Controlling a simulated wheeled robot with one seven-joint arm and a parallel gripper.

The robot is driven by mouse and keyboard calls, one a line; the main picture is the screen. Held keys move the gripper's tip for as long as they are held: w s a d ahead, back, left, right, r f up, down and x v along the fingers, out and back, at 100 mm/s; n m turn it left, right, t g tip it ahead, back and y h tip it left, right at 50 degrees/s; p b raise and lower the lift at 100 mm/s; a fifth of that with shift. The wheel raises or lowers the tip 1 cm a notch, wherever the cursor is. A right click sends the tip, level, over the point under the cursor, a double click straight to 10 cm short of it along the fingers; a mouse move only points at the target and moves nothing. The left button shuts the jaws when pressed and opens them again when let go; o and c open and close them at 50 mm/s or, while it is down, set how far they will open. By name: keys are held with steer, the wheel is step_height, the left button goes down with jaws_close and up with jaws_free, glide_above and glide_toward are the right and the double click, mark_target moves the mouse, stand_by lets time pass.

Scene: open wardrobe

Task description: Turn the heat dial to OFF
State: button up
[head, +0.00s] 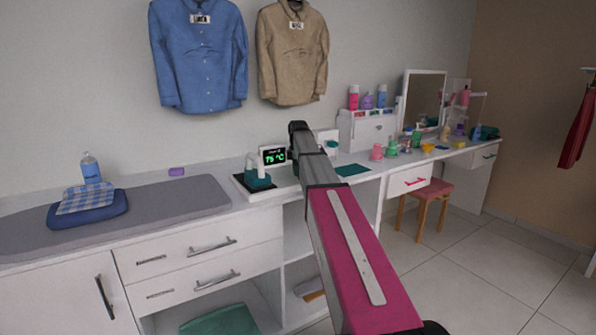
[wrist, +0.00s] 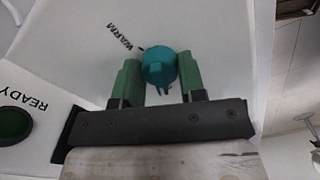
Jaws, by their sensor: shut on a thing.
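In the wrist view, the teal heat dial (wrist: 160,70) sits on a white panel between the two green fingers of my gripper (wrist: 159,62). The fingers are closed on its sides. The word WARM (wrist: 124,39) is printed up and left of the dial, with a short dark mark between them. I see no OFF label, and I cannot make out which way the dial points. A small display (head: 274,156) left of the arm shows green digits that look like 75 °C.
In the head view, a teal-and-white iron (head: 258,180) stands on a dark pad left of my arm. A grey ironing mat (head: 150,205) covers the counter's left.

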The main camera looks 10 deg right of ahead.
steer(key=o, duration=0.9)
step_height(320, 180, up, 11)
steer(key=shift+f, duration=0.1)
